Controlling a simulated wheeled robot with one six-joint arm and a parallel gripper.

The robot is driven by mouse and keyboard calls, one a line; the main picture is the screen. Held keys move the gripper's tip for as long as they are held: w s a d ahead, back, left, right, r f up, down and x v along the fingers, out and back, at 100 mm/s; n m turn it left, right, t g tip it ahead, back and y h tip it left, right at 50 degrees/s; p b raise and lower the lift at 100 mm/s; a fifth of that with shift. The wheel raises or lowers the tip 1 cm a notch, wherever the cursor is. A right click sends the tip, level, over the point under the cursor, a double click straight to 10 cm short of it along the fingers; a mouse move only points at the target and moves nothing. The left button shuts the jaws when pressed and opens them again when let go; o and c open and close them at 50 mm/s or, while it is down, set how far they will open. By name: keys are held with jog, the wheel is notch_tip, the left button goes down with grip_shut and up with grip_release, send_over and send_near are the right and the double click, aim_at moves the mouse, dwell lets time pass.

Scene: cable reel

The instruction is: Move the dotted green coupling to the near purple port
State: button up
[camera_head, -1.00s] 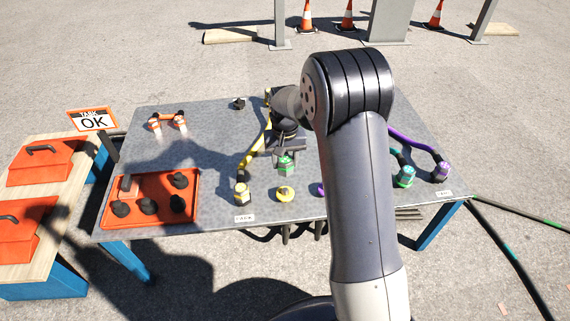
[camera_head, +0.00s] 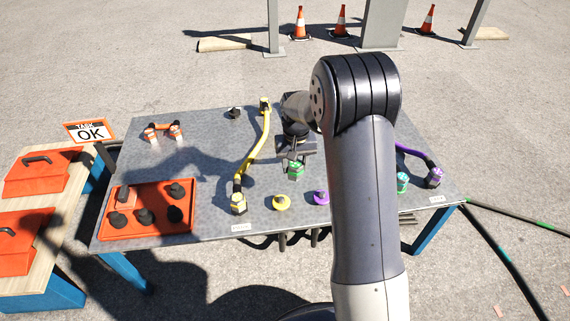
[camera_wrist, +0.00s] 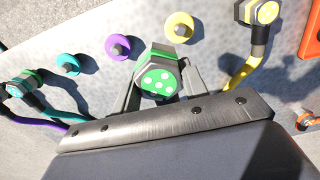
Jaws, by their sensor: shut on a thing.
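The green coupling with pale dots (camera_head: 296,170) is between the jaws of my gripper (camera_head: 294,162), over the middle of the table. In the wrist view its dotted face (camera_wrist: 158,82) shows between the fingers, which are shut on it. The near purple port (camera_head: 321,197) is a round purple ring on the table's near side, to the right of and nearer than the coupling, partly beside my arm. It also shows in the wrist view (camera_wrist: 117,46), apart from the coupling. The gap between coupling and table is hard to judge.
A yellow port (camera_head: 281,202) and yellow coupling with cable (camera_head: 238,204) lie left of the purple port. A teal port (camera_wrist: 68,63) shows in the wrist view. Teal (camera_head: 402,183) and purple (camera_head: 434,178) couplings stand at right. An orange tray (camera_head: 150,228) lies at left.

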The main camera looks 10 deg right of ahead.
send_over(322, 192)
jog(key=shift+w+d+f, duration=0.1)
jog(key=shift+w+f, duration=0.05)
jog(key=shift+f, duration=0.6)
jog(key=shift+f, duration=0.2)
jog(key=shift+f+b, duration=2.05)
jog(key=shift+f, duration=1.25)
jog(key=shift+f, duration=0.15)
jog(key=shift+f, duration=0.35)
jog(key=shift+f+b, duration=0.15)
jog(key=shift+b, duration=0.2)
jog(key=shift+f+b, duration=0.4)
jog(key=shift+f, duration=0.35)
jog(key=shift+f, duration=0.5)
jog(key=o, duration=1.2)
